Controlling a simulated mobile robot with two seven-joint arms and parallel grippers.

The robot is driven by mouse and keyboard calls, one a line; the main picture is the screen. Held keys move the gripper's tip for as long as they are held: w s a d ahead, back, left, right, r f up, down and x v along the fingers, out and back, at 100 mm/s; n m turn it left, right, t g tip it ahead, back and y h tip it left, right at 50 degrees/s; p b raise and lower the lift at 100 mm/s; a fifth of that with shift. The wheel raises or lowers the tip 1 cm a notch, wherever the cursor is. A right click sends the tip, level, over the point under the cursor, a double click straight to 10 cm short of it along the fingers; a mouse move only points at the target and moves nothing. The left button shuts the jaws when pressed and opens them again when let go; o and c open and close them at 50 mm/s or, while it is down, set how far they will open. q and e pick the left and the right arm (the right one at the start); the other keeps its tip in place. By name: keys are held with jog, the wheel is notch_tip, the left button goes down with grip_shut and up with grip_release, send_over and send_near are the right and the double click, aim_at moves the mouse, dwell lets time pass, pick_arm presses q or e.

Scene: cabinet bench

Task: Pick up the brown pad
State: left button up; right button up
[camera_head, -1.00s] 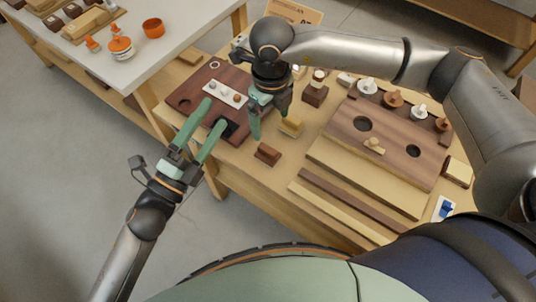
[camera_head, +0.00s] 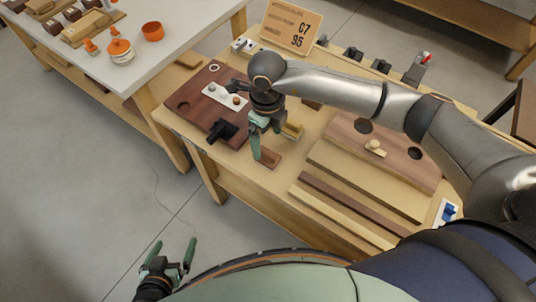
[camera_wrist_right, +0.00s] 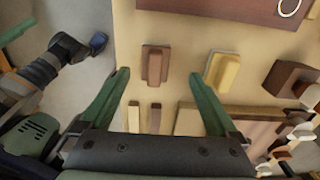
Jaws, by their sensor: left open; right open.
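The brown pad (camera_head: 268,161), a small block with a raised grip, lies near the front left edge of the wooden bench. It also shows in the right wrist view (camera_wrist_right: 154,66), just beyond the fingertips and between their lines. My right gripper (camera_head: 267,140) is open and empty above the pad, partly covering it in the head view; its green fingers also show in the right wrist view (camera_wrist_right: 159,76). My left gripper (camera_head: 173,247) is open and empty, low over the floor and away from the bench.
A yellow pad (camera_head: 293,131) lies behind the brown one. A dark board (camera_head: 197,96) with a black object is to the left. A large board with holes (camera_head: 398,160) and long strips (camera_head: 350,201) lie to the right. A white table (camera_head: 165,62) stands at the back left.

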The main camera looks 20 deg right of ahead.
aim_at(268, 152)
jog(key=f, duration=0.2)
jog(key=s+f+p, duration=0.1)
jog(key=f, duration=0.1)
jog(key=shift+s+f, duration=0.1)
jog(key=shift+f, duration=0.3)
jog(key=shift+a+f, duration=0.1)
jog(key=shift+f, duration=0.45)
jog(key=c, duration=1.5)
